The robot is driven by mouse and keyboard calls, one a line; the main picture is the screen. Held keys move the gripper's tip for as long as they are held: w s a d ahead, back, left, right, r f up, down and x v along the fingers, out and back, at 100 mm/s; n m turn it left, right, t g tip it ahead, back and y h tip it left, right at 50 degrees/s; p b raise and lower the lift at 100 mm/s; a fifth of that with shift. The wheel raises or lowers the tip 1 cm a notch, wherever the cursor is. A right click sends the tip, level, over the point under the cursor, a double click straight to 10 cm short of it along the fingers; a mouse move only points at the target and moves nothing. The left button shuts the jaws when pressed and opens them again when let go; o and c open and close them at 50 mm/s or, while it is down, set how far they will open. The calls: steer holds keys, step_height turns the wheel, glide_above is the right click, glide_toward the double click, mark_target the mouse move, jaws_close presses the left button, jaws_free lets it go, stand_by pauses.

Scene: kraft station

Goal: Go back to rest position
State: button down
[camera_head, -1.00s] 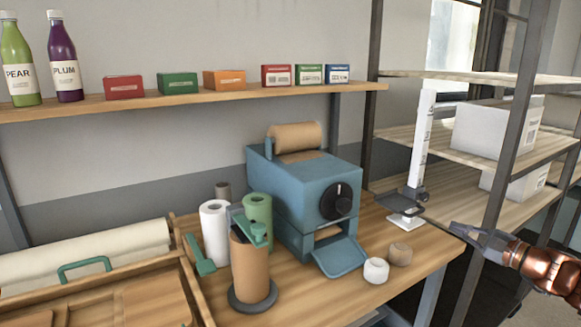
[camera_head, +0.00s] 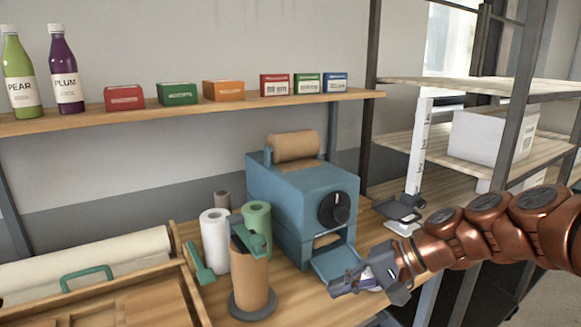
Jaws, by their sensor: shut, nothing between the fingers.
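My gripper (camera_head: 338,288) is shut and empty at the end of my copper-coloured arm, which reaches in from the right. It is over the front right part of the wooden bench, just in front of the blue dispenser machine (camera_head: 296,196) and its open chute. The two small tape rolls at this corner are mostly or wholly hidden behind the gripper. I cannot tell whether the fingers touch anything there.
A brown roll on a stand (camera_head: 250,285) and white (camera_head: 214,240) and green (camera_head: 257,222) rolls stand left of the machine. A white measuring stand (camera_head: 418,150) is behind my arm. A shelf rack (camera_head: 455,84) rises at the right. Bottles and small boxes line the wall shelf (camera_head: 180,109).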

steer(key=s+f+n+g+h+p, duration=0.1)
steer(key=s+f+n+g+h, duration=0.3)
steer(key=s, duration=0.9)
steer(key=s+d+f+h, duration=0.2)
steer(key=s+d+h, duration=0.1)
steer(key=s, duration=0.3)
steer(key=s+d+f+h+p, duration=0.1)
steer(key=s+d+f+h, duration=0.1)
steer(key=s+d, duration=0.3)
steer(key=shift+s+d+f+h, duration=0.25)
steer(key=shift+s+d+h, duration=0.15)
steer(key=shift+s+h, duration=0.4)
